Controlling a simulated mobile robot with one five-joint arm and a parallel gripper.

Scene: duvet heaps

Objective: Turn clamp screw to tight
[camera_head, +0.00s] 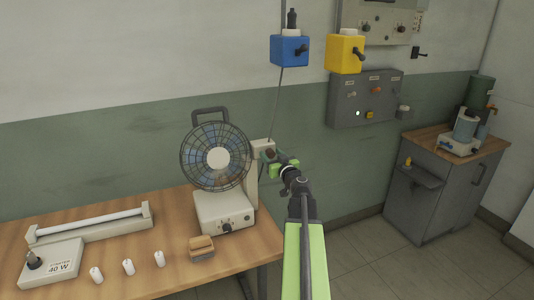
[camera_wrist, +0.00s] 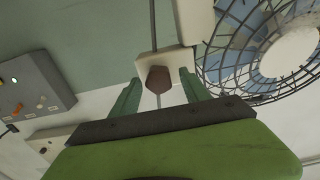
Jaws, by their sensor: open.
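A dark brown clamp screw knob (camera_wrist: 157,79) sits on a cream block (camera_wrist: 166,63) in the wrist view. The knob also shows in the head view (camera_head: 270,153), small and partly hidden by my gripper, at the top of the fan's cream post (camera_head: 251,185). My gripper (camera_wrist: 160,79) is open, with its green fingers on either side of the knob in the picture and a gap on each side. I cannot tell how deep the knob lies between them. The fan (camera_head: 218,158) with its wire cage stands just left of my gripper in the head view.
The wooden table (camera_head: 120,249) also bears a tube lamp fixture (camera_head: 90,224), a starter box (camera_head: 50,262), several small white pieces and a brown block (camera_head: 201,248). Blue (camera_head: 289,50) and yellow (camera_head: 345,54) boxes hang above. A grey cabinet (camera_head: 435,200) stands right, beyond open floor.

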